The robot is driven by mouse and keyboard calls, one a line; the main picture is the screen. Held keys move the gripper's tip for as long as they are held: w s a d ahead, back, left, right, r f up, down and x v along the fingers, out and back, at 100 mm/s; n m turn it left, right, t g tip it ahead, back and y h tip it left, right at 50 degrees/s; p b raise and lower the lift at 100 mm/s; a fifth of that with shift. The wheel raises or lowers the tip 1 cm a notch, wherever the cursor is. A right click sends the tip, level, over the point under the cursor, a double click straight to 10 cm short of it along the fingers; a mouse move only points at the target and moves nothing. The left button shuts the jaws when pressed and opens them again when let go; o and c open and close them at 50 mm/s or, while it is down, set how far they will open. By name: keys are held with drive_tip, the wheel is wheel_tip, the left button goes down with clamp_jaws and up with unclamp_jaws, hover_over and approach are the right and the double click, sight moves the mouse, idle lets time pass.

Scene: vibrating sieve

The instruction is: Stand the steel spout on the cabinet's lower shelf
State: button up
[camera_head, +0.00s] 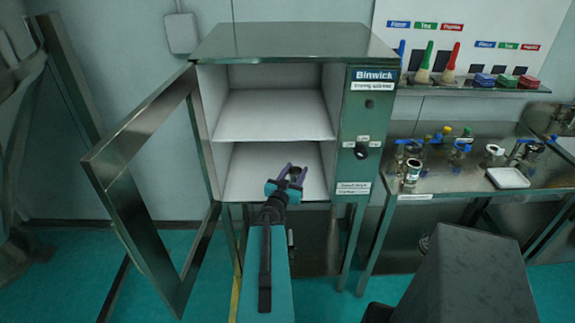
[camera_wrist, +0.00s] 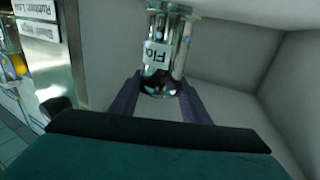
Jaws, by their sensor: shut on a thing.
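The steel spout (camera_wrist: 170,38) is a shiny metal cylinder with a flared end and a white label reading "Flo", partly cut off from view. It sits between the two fingers of my gripper (camera_wrist: 160,88), which is shut on it. In the head view my gripper (camera_head: 293,174) is at the open cabinet's lower compartment, over the front part of the lower shelf (camera_head: 247,180). The spout is small and hard to make out there. I cannot tell whether it touches the shelf.
The cabinet door (camera_head: 135,135) stands open to the left. The upper shelf (camera_head: 272,115) is bare and lies above my gripper. A control panel (camera_head: 366,140) with a black knob borders the opening on the right. A side table (camera_head: 440,180) holds several fittings and a white tray (camera_head: 508,178).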

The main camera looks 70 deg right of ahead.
drive_tip(key=shift+w+d+f+b, duration=0.15)
drive_tip(key=shift+w+d+b, duration=0.3)
drive_tip(key=shift+b, duration=0.6)
drive_tip(key=shift+w+d+f+b, duration=0.1)
drive_tip(key=shift+w+d+b, duration=0.15)
drive_tip(key=shift+d+b, duration=0.6)
drive_tip(key=w+d, duration=0.5)
drive_tip(key=d, duration=0.4)
drive_tip(key=shift+w+f+p, duration=0.3)
drive_tip(key=shift+w+p, duration=0.05)
drive_tip(key=shift+w+d+f+p, duration=0.1)
drive_tip(key=shift+f+p, duration=0.1)
drive_tip(key=shift+f, duration=0.4)
drive_tip(key=shift+w+d+f+p, duration=0.1)
drive_tip(key=shift+d+f+p, duration=0.1)
drive_tip(key=shift+f, duration=0.4)
drive_tip(key=shift+d+f+p, duration=0.1)
drive_tip(key=shift+f+p, duration=0.1)
drive_tip(key=shift+f, duration=0.4)
drive_tip(key=shift+f, duration=0.15)
drive_tip(key=o, duration=1.3)
drive_tip(key=shift+a, duration=0.1)
drive_tip(key=shift+c, duration=0.2)
